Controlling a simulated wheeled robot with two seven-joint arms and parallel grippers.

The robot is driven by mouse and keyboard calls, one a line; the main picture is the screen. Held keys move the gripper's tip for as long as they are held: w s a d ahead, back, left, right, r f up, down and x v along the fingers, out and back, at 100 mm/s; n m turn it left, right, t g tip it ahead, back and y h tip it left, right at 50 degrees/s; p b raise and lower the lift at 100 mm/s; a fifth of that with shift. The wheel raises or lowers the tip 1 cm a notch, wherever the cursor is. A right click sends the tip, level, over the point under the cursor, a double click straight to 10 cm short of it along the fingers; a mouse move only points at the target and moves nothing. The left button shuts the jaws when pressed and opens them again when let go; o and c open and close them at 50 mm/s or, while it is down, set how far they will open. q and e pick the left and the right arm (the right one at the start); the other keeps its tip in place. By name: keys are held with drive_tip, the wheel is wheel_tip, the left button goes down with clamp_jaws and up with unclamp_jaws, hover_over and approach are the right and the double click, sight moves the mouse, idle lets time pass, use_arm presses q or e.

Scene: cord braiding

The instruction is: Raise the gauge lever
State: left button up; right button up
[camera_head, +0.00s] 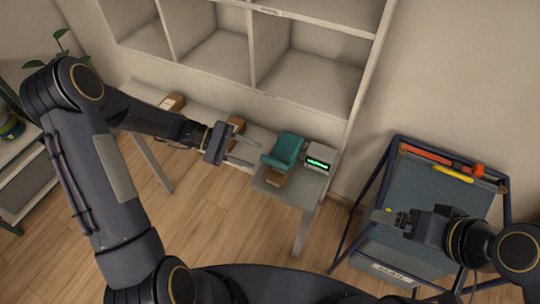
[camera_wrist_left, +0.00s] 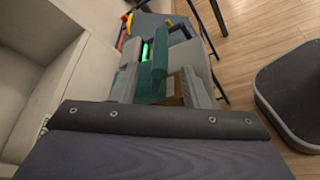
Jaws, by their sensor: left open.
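A teal block-like piece (camera_head: 283,150) sits on a brown base at the right end of the narrow grey table; it may be the gauge lever, but I cannot tell for sure. My left gripper (camera_head: 257,156) is open and empty, its fingers pointing right at the teal piece from just left of it. In the left wrist view the teal piece (camera_wrist_left: 160,58) stands upright ahead of the gripper. I cannot tell whether a finger touches it. My right gripper (camera_head: 392,218) is over the mail bin at the right; its finger gap is unclear.
A small device with a green display (camera_head: 318,160) stands right of the teal piece. Brown boxes (camera_head: 172,102) lie along the table under the open shelf unit (camera_head: 200,60). The mail bin (camera_head: 395,258) with a dark frame holds red and yellow items on top.

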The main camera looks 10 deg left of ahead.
sight(264, 159)
use_arm(q)
drive_tip(key=p+x, duration=0.1)
drive_tip(key=x, duration=0.6)
drive_tip(key=shift+s+d, duration=0.1)
drive_tip(key=shift+d, duration=0.05)
drive_tip(key=shift+c, duration=0.2)
clamp_jaws()
